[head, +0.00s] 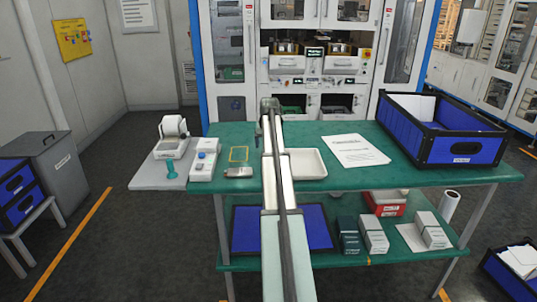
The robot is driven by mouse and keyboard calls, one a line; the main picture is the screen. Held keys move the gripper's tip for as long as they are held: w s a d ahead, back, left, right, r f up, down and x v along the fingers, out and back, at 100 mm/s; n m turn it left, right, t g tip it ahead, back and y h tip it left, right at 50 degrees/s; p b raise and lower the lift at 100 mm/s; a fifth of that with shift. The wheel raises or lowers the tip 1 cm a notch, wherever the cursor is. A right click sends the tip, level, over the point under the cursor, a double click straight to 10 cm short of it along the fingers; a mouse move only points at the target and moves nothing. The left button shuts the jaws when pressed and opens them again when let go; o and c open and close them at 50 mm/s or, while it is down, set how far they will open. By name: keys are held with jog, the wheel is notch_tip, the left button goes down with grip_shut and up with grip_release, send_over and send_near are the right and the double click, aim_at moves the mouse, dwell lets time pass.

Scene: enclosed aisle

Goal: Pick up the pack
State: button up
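Several small boxed packs stand on the lower shelf of the green table (440,178): a dark green stack (347,236), a grey-and-white one (374,236) and another pale one (432,231). A small grey item (239,172) lies on the tabletop, left of my arm. I cannot tell which of these is the task's pack. My arm reaches from the bottom of the head view over the middle of the table, and its far end is near the back edge. No gripper fingers can be made out, and the arm hides part of the table.
On the tabletop are a white tray (306,164), a paper sheet (355,151) and a blue crate (463,161) at right. A label printer (173,138) and a white device (204,160) stand at left. A red-and-white box (385,203) sits below. Cabinets stand behind.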

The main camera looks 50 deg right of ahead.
jog(key=x, duration=0.4)
jog(key=shift+d+f, duration=0.1)
jog(key=shift+f, duration=0.1)
jog(key=c, duration=1.2)
jog(key=shift+r, duration=0.1)
